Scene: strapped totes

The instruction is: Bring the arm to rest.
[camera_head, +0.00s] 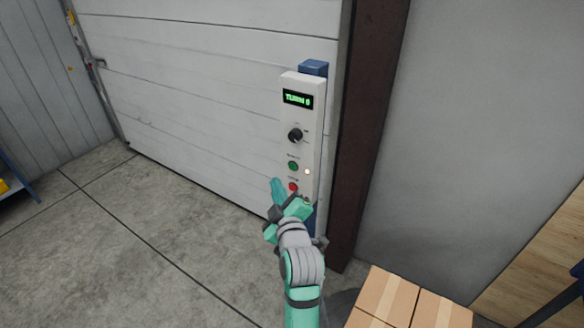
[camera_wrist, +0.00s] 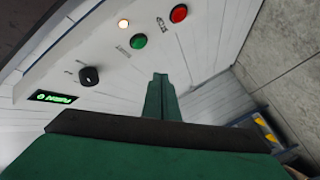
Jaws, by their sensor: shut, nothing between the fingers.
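My gripper (camera_head: 277,187) is in front of the lower part of a white control panel in the head view, close to the red button. In the wrist view my gripper (camera_wrist: 160,80) shows its green fingers shut together with nothing between them. The control panel (camera_head: 301,120) stands upright on a blue post before a white door. It carries a lit green display (camera_head: 297,99), a black knob (camera_head: 295,135), a green button (camera_head: 293,166), a red button (camera_head: 293,187) and a pale lit lamp (camera_head: 307,171). Whether the fingers touch the panel, I cannot tell.
The white sectional door (camera_head: 200,80) is closed behind the panel. A brown steel column (camera_head: 365,130) stands to its right. Cardboard boxes (camera_head: 388,295) are at the lower right. The concrete floor (camera_head: 120,240) on the left is clear, with a blue rack (camera_head: 18,182) at its edge.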

